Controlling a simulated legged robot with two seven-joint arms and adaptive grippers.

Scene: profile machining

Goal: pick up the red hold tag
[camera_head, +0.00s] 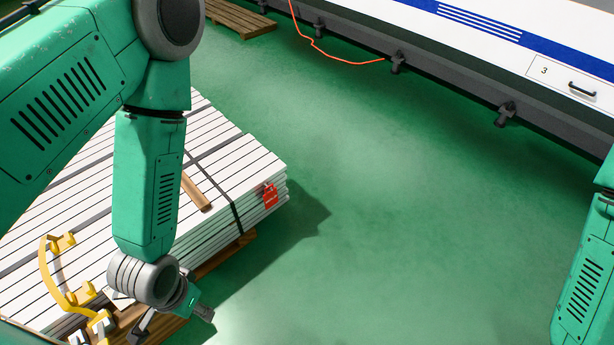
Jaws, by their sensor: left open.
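The red hold tag (270,196) hangs at the right end of a strapped stack of white profiles (225,150), near its top edge. It has small white marks too small to read. My left gripper (172,324) is low in the picture, below and left of the tag, beside the near edge of the stack. It is open, apart from the tag, and partly hidden by its own wrist. My right arm shows at the right edge; its gripper is out of the picture.
A yellow curved bracket (50,277) is at the stack's near left. A wooden batten (197,193) lies on the stack. A white and blue machine (480,45) stands at the back, with an orange cable (335,58) and a pallet (240,17) nearby. The green floor (400,220) is clear.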

